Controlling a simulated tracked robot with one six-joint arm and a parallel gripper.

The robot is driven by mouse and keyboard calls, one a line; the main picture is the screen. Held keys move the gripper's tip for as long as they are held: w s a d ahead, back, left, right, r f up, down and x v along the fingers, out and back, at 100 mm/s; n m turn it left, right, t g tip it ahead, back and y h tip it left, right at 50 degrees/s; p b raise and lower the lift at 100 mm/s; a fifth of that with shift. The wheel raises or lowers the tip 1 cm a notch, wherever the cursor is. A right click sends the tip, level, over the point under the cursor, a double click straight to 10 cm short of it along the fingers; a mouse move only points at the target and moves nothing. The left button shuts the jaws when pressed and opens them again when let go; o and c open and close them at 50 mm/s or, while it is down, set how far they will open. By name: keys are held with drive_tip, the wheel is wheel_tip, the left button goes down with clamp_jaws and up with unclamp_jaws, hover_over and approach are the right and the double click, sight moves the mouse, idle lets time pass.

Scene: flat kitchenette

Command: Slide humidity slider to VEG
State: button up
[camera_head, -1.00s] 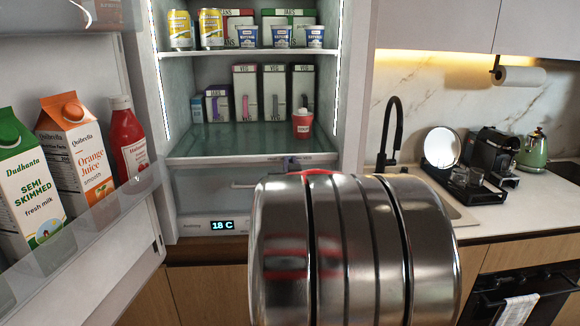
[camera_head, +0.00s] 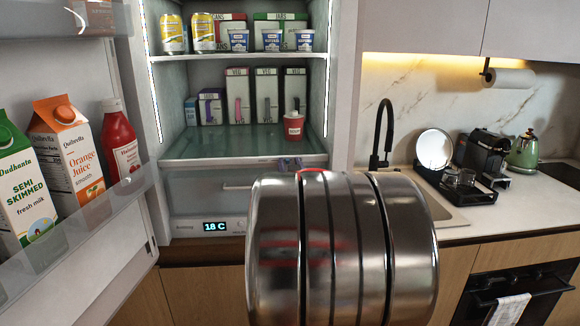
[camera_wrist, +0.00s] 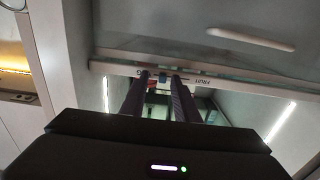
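The pale strip with the humidity slider (camera_head: 215,162) runs along the front edge of the lower glass shelf in the open fridge. A small bluish piece, seemingly the slider knob (camera_wrist: 162,79), shows between the tips; contact is unclear. In the head view my shiny arm hides most of the gripper and the strip's lower surroundings.
The open fridge door with milk (camera_head: 30,190), juice (camera_head: 68,150) and ketchup (camera_head: 120,140) is at left.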

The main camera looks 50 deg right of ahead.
drive_tip(key=shift+s+a, duration=0.1)
drive_tip(key=v, duration=1.3)
drive_tip(key=shift+s+a, duration=0.2)
drive_tip(key=shift+s, duration=0.05)
idle(0.3)
drive_tip(key=w+a+f+n+y, duration=0.25)
drive_tip(key=w+a, duration=0.25)
drive_tip(key=a, duration=0.3)
drive_tip(key=w+a+f+n+y, duration=0.1)
drive_tip(key=w+a+f+y, duration=0.35)
drive_tip(key=a, duration=0.35)
drive_tip(key=s+a+f+n+g+y, duration=0.2)
drive_tip(key=s+a, duration=0.2)
drive_tip(key=a, duration=0.4)
drive_tip(key=s+a+f+n+g+y, duration=0.2)
drive_tip(key=s+a, duration=0.3)
drive_tip(key=a, duration=0.4)
drive_tip(key=s+a+f+n+g+y, duration=0.2)
drive_tip(key=s+a, duration=0.3)
drive_tip(key=a, duration=0.4)
drive_tip(key=shift+y, duration=0.3)
drive_tip(key=shift+d, duration=0.15)
